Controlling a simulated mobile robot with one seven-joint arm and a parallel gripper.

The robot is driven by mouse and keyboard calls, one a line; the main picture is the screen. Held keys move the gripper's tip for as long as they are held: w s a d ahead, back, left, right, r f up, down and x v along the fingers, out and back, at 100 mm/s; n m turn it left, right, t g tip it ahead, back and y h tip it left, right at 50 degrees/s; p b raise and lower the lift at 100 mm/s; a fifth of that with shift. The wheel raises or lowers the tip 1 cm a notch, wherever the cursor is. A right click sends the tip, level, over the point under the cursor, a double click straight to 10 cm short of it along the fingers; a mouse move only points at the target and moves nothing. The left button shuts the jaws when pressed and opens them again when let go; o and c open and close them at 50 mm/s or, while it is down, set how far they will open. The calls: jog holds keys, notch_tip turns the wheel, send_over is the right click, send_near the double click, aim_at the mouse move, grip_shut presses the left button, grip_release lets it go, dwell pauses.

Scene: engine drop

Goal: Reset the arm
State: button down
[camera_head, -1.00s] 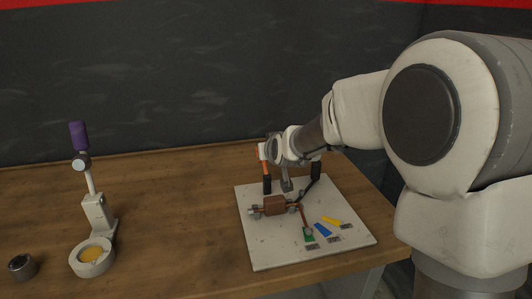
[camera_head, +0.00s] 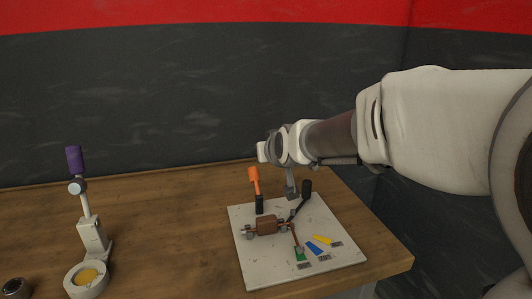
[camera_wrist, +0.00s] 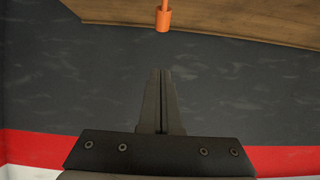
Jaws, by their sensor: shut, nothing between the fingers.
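My gripper (camera_wrist: 160,78) is shut and empty in the wrist view, its two dark fingers together. They are seen against the dark wall, clear of any object. In the head view my arm reaches in from the right, and its wrist end is above the back of the white board (camera_head: 245,268). An orange-handled tool (camera_head: 254,180) stands at the board's back left, apart from my gripper. Its orange handle also shows at the top of the wrist view (camera_wrist: 163,20).
The board carries a brown cylindrical part (camera_head: 267,225), a black-handled lever (camera_head: 306,190) and blue (camera_head: 319,248) and yellow (camera_head: 323,239) pieces. A purple-handled press (camera_head: 92,235) stands at left on the wooden table (camera_head: 165,230). A dark wall (camera_head: 180,110) is behind.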

jog(key=s+d+m+g+h+p, duration=0.1)
jog(key=s+d, duration=0.4)
jog(key=s, duration=0.5)
jog(key=s+d+r+m+g+h+p, duration=0.1)
jog(key=s+d+g+p, duration=0.2)
jog(key=s, duration=0.8)
jog(key=s+d+r+m+g+h+p, duration=0.1)
jog(key=s+d+g+p, duration=0.1)
jog(key=s+d, duration=0.4)
jog(key=s+p, duration=0.1)
jog(key=s, duration=0.3)
jog(key=shift+s+d+r+p, duration=0.15)
jog(key=shift+d+p, duration=0.25)
